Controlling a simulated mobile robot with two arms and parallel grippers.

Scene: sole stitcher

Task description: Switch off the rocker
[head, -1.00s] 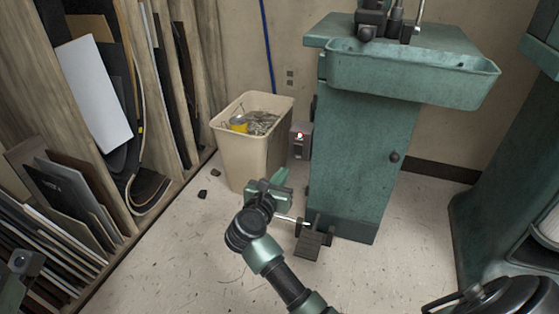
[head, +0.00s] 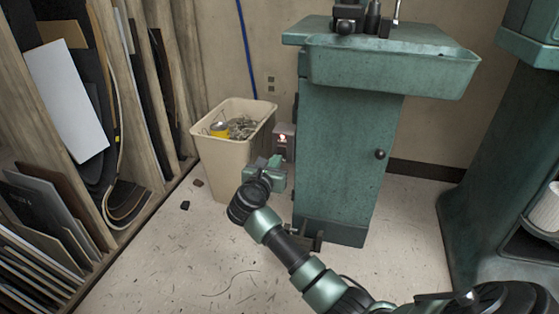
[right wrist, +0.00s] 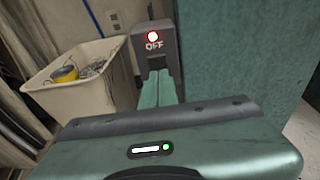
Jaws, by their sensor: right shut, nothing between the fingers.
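The grey switch box (head: 284,135) is on the left side of the green machine cabinet (head: 345,150). My right gripper (head: 280,164) is shut and empty, right in front of the lower part of the box. My left gripper is not in view.
A beige bin (head: 234,150) with scraps and a yellow roll stands just left of the box. A foot pedal (head: 307,240) sits at the cabinet's base. A rack of sheets (head: 75,130) fills the left. The floor (head: 170,255) between is mostly clear.

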